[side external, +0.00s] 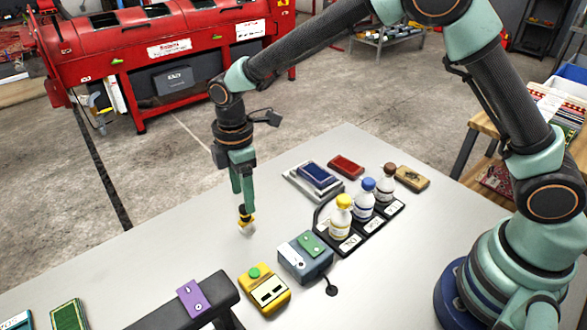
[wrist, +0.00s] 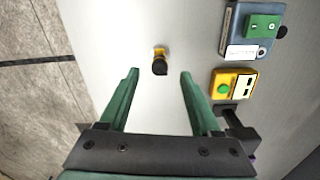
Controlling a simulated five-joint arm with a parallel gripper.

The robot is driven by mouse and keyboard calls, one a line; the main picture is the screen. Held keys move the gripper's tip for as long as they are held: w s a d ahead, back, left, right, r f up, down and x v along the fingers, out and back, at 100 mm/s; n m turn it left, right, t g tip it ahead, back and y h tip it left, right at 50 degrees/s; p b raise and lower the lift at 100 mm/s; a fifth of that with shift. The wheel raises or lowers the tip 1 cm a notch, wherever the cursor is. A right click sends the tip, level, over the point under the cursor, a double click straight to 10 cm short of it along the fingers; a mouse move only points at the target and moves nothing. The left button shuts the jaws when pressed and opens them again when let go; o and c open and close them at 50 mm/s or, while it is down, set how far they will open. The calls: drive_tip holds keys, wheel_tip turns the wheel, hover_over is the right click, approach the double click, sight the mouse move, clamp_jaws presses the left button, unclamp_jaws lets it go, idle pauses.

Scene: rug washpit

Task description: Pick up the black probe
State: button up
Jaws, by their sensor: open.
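The black probe (side external: 245,212) looks like a small upright piece with a dark top, a yellow band and a pale lower end, standing on the grey table. It also shows in the wrist view (wrist: 159,68), in the gap between the fingers. My gripper (side external: 243,199) points down just above it, with two green fingers. In the wrist view my gripper (wrist: 160,73) is open, with a clear gap on either side of the probe. Nothing is held. I cannot tell exactly how far below the fingertips the probe is.
To the right stand a grey box (side external: 293,262) with a green top and a yellow device (side external: 263,292). A small black corded piece (side external: 331,287) lies beside the grey box. Behind is a black rack (side external: 378,228) with several bottles. The table left of the probe is clear.

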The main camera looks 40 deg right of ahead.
sight(245, 215)
drive_tip(key=shift+f, duration=3.5)
drive_tip(key=shift+c, duration=0.3)
clamp_jaws()
